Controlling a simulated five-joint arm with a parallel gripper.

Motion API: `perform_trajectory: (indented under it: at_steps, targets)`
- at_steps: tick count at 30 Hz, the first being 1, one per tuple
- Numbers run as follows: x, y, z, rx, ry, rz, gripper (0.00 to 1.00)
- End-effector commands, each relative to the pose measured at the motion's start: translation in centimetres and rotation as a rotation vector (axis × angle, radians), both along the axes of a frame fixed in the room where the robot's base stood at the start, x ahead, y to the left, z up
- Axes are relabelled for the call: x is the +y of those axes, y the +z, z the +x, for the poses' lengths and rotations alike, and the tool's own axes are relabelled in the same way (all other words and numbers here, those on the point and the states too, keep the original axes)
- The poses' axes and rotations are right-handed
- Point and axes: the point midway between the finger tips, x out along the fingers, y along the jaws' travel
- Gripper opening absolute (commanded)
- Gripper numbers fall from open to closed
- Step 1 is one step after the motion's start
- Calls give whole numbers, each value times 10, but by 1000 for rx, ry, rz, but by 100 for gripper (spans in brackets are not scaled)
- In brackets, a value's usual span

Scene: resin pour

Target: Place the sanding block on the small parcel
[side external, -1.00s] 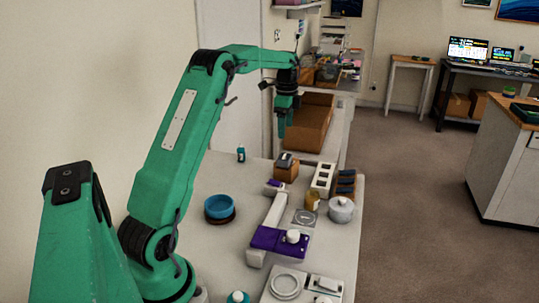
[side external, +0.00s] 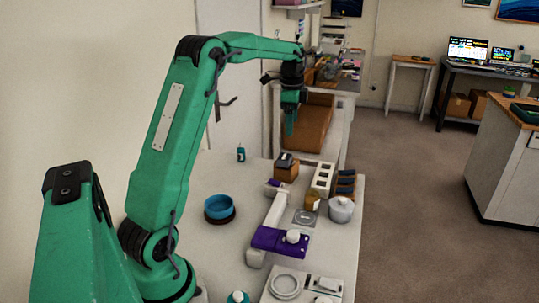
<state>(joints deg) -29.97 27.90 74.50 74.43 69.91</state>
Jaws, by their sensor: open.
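The small parcel (side external: 286,173) is a brown box at the back of the white table. A dark block with a lighter top, which looks like the sanding block (side external: 286,158), lies on top of the parcel. My gripper (side external: 290,132) is open and empty in the air above the parcel and block, clearly apart from them. Its fingers point down. From this side one finger largely covers the other.
A pale slotted rack (side external: 323,178), dark blue items (side external: 346,184), an amber jar (side external: 312,201) and a grey lidded pot (side external: 341,209) stand right of the parcel. A blue bowl (side external: 219,207) and a purple-and-white device (side external: 280,240) are nearer. The table's left back is mostly clear.

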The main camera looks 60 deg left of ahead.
Motion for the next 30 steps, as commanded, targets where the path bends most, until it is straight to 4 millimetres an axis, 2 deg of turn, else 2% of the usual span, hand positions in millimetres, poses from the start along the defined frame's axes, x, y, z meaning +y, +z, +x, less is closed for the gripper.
perform_trajectory:
  at_steps: [1,6,15,23,30]
  targets:
    - [-13,10,-3,-15,15,6,76]
    - [-56,34,-19,-67,95,17,76]
    - [-126,61,-60,-162,234,12,76]
    - [-178,69,-106,-246,353,-17,76]
    - [-217,63,-153,-320,462,-66,76]
